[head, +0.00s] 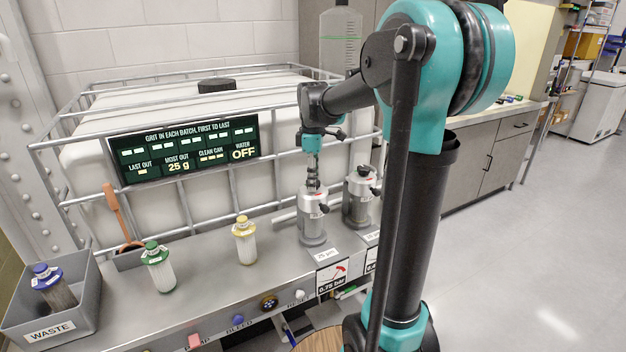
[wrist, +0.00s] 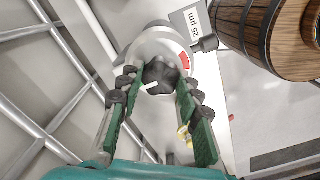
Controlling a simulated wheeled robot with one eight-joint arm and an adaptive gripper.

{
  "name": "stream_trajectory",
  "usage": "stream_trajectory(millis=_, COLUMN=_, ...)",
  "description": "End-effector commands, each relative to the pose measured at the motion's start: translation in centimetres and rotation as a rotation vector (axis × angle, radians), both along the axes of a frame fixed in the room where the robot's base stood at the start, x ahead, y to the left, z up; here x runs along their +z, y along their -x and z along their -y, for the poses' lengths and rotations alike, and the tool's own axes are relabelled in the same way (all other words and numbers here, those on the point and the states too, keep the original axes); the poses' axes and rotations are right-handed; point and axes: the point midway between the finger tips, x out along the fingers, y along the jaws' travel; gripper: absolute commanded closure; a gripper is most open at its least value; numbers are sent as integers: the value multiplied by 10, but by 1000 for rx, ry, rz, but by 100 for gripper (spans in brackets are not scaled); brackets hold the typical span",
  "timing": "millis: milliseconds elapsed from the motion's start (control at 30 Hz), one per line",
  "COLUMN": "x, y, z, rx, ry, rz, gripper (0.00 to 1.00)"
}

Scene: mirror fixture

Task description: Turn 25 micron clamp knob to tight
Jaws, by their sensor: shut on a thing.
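The 25 micron clamp knob (wrist: 160,74) is a dark lobed knob on top of a grey metal housing (head: 312,220). A "25 µm" label (wrist: 192,22) lies beside the housing in the wrist view. My gripper (wrist: 157,82) reaches down over the housing, with its green-and-black fingers on either side of the knob and shut on it. In the head view my gripper (head: 313,182) hides most of the knob. A pale mark shows on the knob, and a red patch (wrist: 184,60) shows on the housing top beside it.
A second similar housing (head: 358,205) stands close on the right. A yellow-capped cartridge (head: 244,242) and a green-capped one (head: 158,268) stand left on the bench. A grey waste bin (head: 75,310) is far left. A caged white tank (head: 220,120) stands behind.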

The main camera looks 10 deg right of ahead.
Motion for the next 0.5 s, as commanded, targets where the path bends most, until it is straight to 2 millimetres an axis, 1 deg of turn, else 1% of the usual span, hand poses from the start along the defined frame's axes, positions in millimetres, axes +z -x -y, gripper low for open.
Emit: stream_trajectory(millis=500, x=0, y=0, z=0, rx=-29, ry=0, rz=1, gripper=95)
